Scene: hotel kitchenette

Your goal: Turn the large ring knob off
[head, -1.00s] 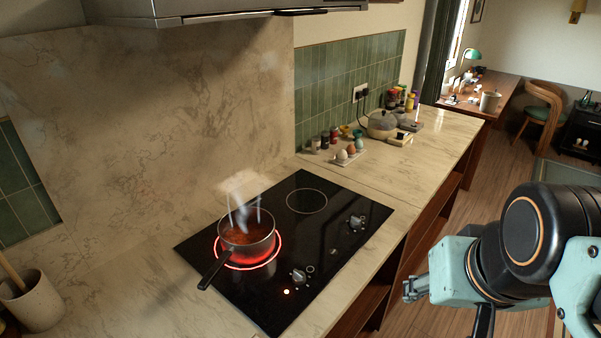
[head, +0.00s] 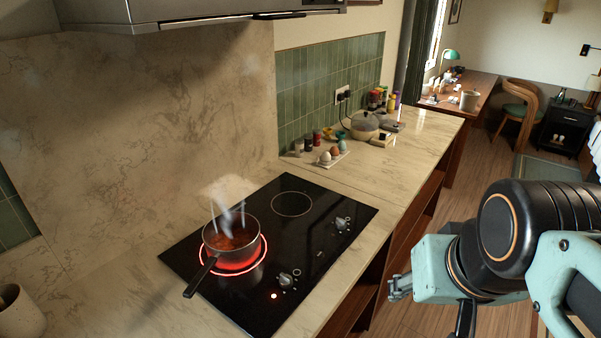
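The black cooktop (head: 317,217) has two rings. The large ring (head: 258,262) at the front left glows red. A steaming pot (head: 231,237) of red-brown food sits on it, its black handle pointing to the lower left. The nearer knob (head: 285,281) is beside the glowing ring, with a lit red light by it. The farther knob (head: 342,224) is beside the small dark ring (head: 291,203). My gripper (head: 396,287) is right of the cooktop, beyond the counter edge, apart from both knobs. Its fingers are small and seen from the side; I cannot tell their opening.
An egg tray (head: 333,157), jars and a lidded pot (head: 365,126) stand on the far counter. A range hood (head: 190,12) hangs above. A crock (head: 19,312) is at the lower left. The counter right of the cooktop is clear.

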